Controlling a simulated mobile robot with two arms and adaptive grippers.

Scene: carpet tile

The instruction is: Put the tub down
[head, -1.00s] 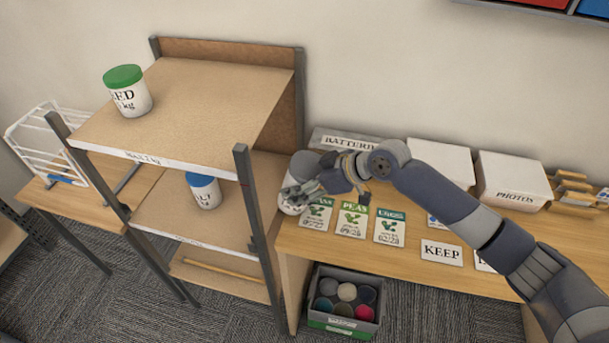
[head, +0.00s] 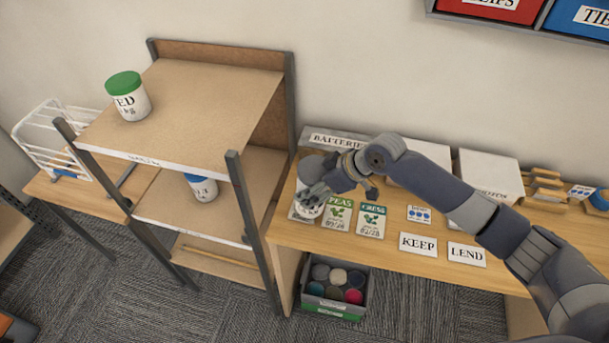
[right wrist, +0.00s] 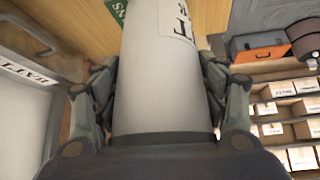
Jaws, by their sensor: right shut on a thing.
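A white tub with a grey lid (head: 311,167) is at the left end of the desk (head: 390,262) in the head view. My right gripper (head: 318,192) is shut around its side. In the right wrist view the tub's pale body (right wrist: 160,85) fills the middle, between the fingers (right wrist: 155,110), with part of a printed label showing. The tub is in front of or over the leftmost seed packet and hides most of it. I cannot tell whether its base touches the desk. My left gripper is not in view.
The peas packet (head: 338,214) and cress packet (head: 371,220) lie just right of the tub. KEEP (head: 418,244) and LEND (head: 467,254) cards lie further right. The shelf unit (head: 190,105) stands close left, with a green-lidded tub (head: 128,98) on top and a blue-lidded tub (head: 202,187) below.

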